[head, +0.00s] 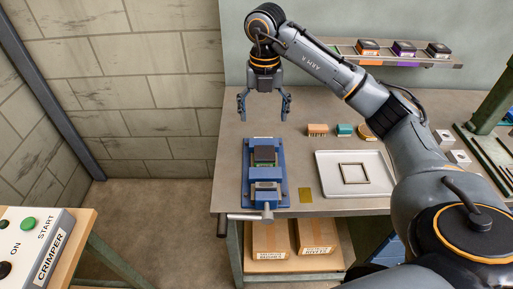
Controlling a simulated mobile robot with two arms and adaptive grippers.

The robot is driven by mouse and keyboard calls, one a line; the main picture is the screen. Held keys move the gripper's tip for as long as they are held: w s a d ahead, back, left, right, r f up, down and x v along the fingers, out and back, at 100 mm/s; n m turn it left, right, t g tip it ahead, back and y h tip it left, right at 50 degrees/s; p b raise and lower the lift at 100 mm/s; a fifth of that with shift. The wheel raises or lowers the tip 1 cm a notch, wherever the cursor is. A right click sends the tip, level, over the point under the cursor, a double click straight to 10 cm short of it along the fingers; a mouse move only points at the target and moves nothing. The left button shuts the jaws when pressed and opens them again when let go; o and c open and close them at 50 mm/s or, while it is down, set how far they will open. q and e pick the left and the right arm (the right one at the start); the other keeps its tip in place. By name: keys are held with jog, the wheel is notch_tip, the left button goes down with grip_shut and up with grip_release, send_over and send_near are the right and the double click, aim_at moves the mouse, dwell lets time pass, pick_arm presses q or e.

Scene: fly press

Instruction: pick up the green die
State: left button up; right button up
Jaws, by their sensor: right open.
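A dark block with a green band, which looks like the green die (265,154), sits in a blue vise (281,190) near the left end of the grey workbench. My right gripper (264,108) hangs over the bench's back left part, pointing down. Its two fingers are spread wide with nothing between them. In the picture it is just above the vise and apart from the die. My left gripper is not in view.
A wall shelf (345,50) carries several dark dies with orange and purple bands. A white tray (330,190) holds a square frame (354,173). Brush-like blocks (317,129) stand behind the tray. A crimper box (45,235) is front left.

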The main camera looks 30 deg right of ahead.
send_over(264, 152)
jog(key=f, duration=0.4)
jog(key=f+p, duration=0.1)
jog(key=shift+s+f, duration=0.3)
jog(key=shift+f, duration=0.1)
notch_tip(264, 152, down, 3)
jog(key=shift+w+r+p, duration=0.1)
jog(key=shift+w+p, duration=0.05)
jog(key=shift+p, duration=0.4)
notch_tip(264, 152, down, 4)
jog(key=shift+r+p, duration=0.2)
jog(key=shift+p, duration=0.5)
jog(key=shift+w+d+f, duration=0.1)
jog(key=shift+f, duration=0.2)
jog(key=c, duration=1.6)
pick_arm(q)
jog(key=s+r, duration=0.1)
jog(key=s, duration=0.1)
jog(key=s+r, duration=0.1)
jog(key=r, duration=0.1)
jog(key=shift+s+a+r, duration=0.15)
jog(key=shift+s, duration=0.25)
pick_arm(e)
jog(key=shift+r, duration=0.1)
grip_shut()
